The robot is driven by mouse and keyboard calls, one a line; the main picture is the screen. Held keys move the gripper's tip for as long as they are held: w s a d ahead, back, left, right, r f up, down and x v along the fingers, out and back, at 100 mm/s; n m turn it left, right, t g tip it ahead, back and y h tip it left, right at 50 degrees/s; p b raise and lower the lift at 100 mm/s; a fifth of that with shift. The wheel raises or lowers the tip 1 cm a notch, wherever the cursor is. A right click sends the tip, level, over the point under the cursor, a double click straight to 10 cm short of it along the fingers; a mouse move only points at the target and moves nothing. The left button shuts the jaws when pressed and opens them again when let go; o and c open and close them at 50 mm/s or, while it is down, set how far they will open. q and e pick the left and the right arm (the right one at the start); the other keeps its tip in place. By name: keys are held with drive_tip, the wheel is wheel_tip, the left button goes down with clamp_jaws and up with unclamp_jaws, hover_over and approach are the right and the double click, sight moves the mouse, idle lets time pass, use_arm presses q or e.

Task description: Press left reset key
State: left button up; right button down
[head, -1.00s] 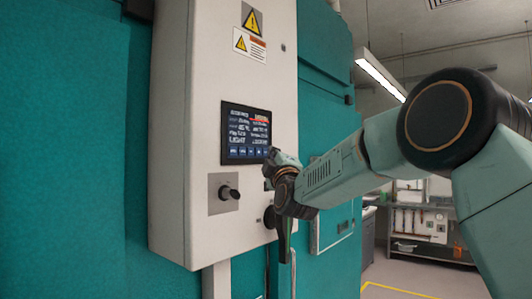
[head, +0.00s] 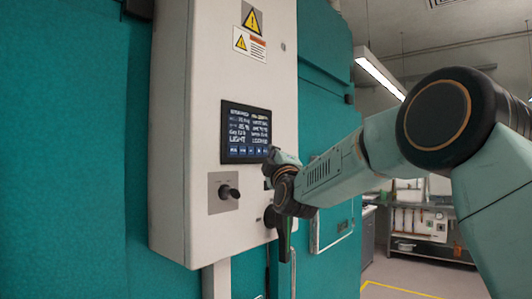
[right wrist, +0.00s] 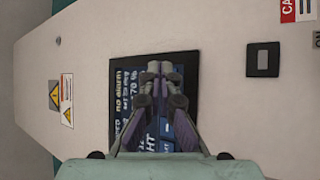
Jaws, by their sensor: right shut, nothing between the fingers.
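A dark touch screen (head: 246,132) is set in the white control cabinet (head: 178,120), with lines of text and a row of small blue keys (head: 245,152) along its bottom edge. I cannot read which key is the left reset key. My right gripper (head: 270,167) is at the screen's lower right corner. In the right wrist view its fingers (right wrist: 159,72) are together and empty, in front of the screen (right wrist: 190,72) and hiding part of it. "No alarm" reads there. I cannot tell whether the fingertips touch the glass. My left gripper is not in view.
A rotary switch (head: 228,192) sticks out below the screen. Warning labels (head: 250,44) are above it. A dark square fitting (right wrist: 263,59) shows beside the screen in the right wrist view. Teal chamber walls (head: 80,150) flank the cabinet. A bench (head: 420,235) stands far right.

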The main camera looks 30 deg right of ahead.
drive_tip(key=shift+s+d, duration=0.15)
drive_tip(key=shift+s, duration=0.35)
drive_tip(key=s+b, duration=0.1)
drive_tip(key=s+d+b, duration=0.1)
drive_tip(key=s, duration=0.1)
drive_tip(key=s+d+b, duration=0.1)
drive_tip(key=shift+s, duration=0.25)
drive_tip(key=shift+w, duration=0.1)
drive_tip(key=shift+s, duration=0.2)
idle(0.4)
